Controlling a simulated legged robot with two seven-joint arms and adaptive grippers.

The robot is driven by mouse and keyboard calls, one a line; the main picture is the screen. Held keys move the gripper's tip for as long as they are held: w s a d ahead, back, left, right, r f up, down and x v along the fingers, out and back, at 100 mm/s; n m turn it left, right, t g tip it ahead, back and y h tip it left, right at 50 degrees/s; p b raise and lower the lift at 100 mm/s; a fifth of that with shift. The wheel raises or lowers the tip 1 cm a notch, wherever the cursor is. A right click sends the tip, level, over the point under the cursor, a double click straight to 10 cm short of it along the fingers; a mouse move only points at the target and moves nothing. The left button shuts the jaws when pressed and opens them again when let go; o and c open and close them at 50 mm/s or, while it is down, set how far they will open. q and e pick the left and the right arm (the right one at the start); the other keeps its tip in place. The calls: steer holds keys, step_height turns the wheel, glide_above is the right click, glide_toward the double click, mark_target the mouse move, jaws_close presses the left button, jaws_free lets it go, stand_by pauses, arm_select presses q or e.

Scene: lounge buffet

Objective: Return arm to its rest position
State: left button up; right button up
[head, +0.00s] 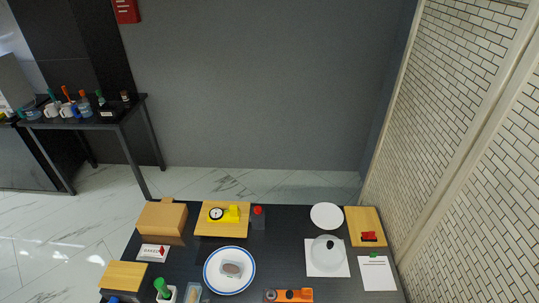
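Neither of my arms can be made out in the head view, and both grippers are out of sight. Below me stands a dark table (283,240) with its things laid out on its top. A blue-rimmed plate (250,269) near the middle holds a small greyish item with a brown top. An orange and black object (290,295) lies at the bottom edge of the picture, partly cut off.
On the table are a cardboard-coloured box (162,219), a wooden board (221,232) bearing yellow items, a white plate (327,216) and a board with a red item (369,236). A side table (90,122) with bottles and mugs stands left. A tiled wall rises right.

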arm_select(q)
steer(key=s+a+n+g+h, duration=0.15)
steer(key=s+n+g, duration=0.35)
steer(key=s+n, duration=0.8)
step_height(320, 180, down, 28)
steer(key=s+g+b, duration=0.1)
steer(key=b, duration=0.1)
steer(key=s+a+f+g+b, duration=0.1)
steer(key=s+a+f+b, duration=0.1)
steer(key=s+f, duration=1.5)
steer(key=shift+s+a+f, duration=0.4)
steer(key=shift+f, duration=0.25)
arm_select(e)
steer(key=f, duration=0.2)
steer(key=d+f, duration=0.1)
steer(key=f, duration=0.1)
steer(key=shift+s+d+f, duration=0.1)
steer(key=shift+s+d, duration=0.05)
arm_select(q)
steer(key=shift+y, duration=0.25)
